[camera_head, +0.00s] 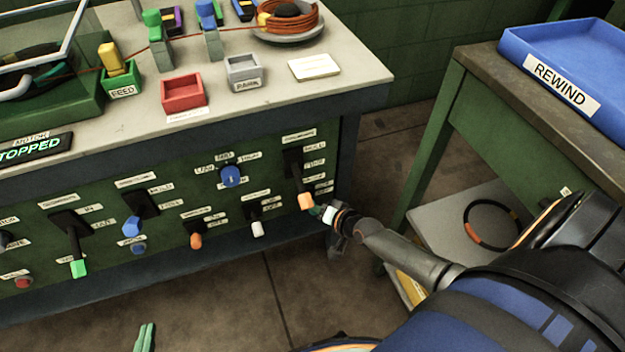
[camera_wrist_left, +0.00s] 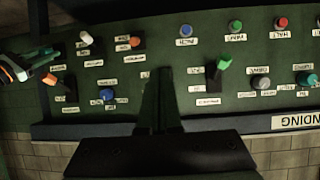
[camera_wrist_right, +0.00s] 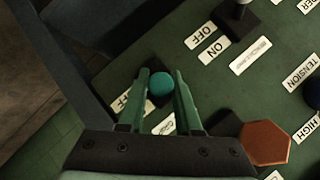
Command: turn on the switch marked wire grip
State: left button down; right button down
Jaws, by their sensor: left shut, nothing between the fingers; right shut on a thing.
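A small teal switch knob (camera_wrist_right: 160,84) sits low at the right end of the green panel; it shows in the head view (camera_head: 316,211) too. My right gripper (camera_wrist_right: 165,88) is shut on it, with one green finger on each side. Labels beside it are partly hidden by the fingers; one reads OFF. I cannot read a wire grip label in any view. My left gripper (camera_head: 145,337) is shut and empty, low in front of the panel and apart from it; its fingers also show in the left wrist view (camera_wrist_left: 162,100).
Close to the teal knob are an orange lever (camera_head: 306,201) and a white-tipped switch (camera_head: 258,228). Other levers and knobs (camera_head: 231,176) spread leftward. A side table with a blue REWIND tray (camera_head: 520,50) stands right. The floor before the panel's middle is clear.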

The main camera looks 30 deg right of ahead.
jog(key=shift+r+p, duration=0.25)
jog(key=shift+p, duration=0.25)
pick_arm(q)
jog(key=shift+s+d+f+n+g+p, duration=0.2)
jog(key=shift+s+f+g+p, duration=0.3)
jog(key=shift+s+f+g, duration=0.45)
jog(key=shift+s+d+f+n+g+p, duration=0.15)
jog(key=shift+s+f+g+p, duration=0.45)
jog(key=shift+s+f, duration=0.4)
pick_arm(e)
jog(key=shift+r+g, duration=0.1)
jog(key=shift+g, duration=0.6)
pick_arm(q)
jog(key=shift+s+r, duration=0.1)
jog(key=shift+r, duration=0.15)
pick_arm(e)
jog(key=shift+w, duration=0.1)
jog(key=c, duration=0.6)
grip_release()
